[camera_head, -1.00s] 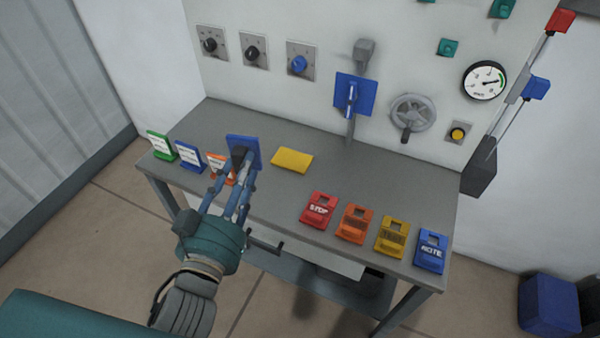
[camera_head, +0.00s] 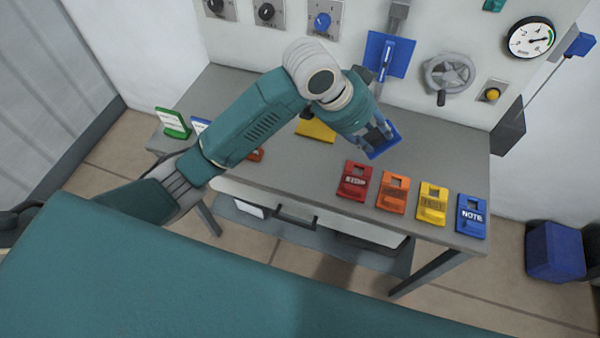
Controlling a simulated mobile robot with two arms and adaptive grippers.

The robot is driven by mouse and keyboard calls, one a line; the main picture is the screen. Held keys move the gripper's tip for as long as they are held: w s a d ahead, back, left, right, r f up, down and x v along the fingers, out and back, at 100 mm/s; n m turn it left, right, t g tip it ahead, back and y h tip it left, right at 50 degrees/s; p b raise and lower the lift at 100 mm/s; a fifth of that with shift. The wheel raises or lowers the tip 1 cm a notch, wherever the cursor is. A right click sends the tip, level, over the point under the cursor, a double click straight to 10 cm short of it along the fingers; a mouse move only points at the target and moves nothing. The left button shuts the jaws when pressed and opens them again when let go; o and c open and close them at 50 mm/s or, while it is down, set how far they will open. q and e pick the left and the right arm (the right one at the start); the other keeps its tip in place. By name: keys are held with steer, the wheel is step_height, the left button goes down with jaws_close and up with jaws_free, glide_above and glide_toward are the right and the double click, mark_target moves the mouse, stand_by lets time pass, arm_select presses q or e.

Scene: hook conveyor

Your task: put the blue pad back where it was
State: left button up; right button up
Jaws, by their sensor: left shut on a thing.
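The blue pad (camera_head: 386,148) is a flat blue square held over the table, to the right of the yellow pad (camera_head: 316,130). My left gripper (camera_head: 380,136) is shut on it; the hand partly covers the pad. The yellow pad lies flat on the table, partly hidden by my left arm. Another blue square plate (camera_head: 388,54) with a handle sits on the wall behind. My right gripper is not in view.
The grey table (camera_head: 330,165) holds red (camera_head: 355,181), orange (camera_head: 393,193), yellow (camera_head: 432,203) and blue (camera_head: 471,215) tags at the front right. A green stand (camera_head: 173,123) is at the left. A handwheel (camera_head: 447,74) juts from the wall. Free tabletop lies right of the pad.

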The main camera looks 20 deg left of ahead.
arm_select(q)
steer(key=s+a+r+m+g+y, duration=0.2)
steer(key=a+r+m+y, duration=0.15)
steer(key=a, duration=0.45)
steer(key=s+a+r+m+g+y, duration=0.2)
steer(key=s+a+r+m, duration=0.15)
steer(key=a, duration=0.45)
steer(key=shift+m, duration=0.4)
steer(key=f+p, duration=0.1)
steer(key=f, duration=1.2)
steer(key=w+f+p, duration=0.1)
steer(key=f, duration=0.6)
steer(key=shift+p, duration=0.35)
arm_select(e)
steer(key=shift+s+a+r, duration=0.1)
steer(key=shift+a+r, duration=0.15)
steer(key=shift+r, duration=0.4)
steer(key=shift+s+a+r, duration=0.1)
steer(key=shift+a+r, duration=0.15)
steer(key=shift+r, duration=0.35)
arm_select(q)
steer(key=o, duration=0.7)
steer(key=shift+f, duration=0.1)
steer(key=o, duration=0.3)
steer(key=shift+w, duration=0.1)
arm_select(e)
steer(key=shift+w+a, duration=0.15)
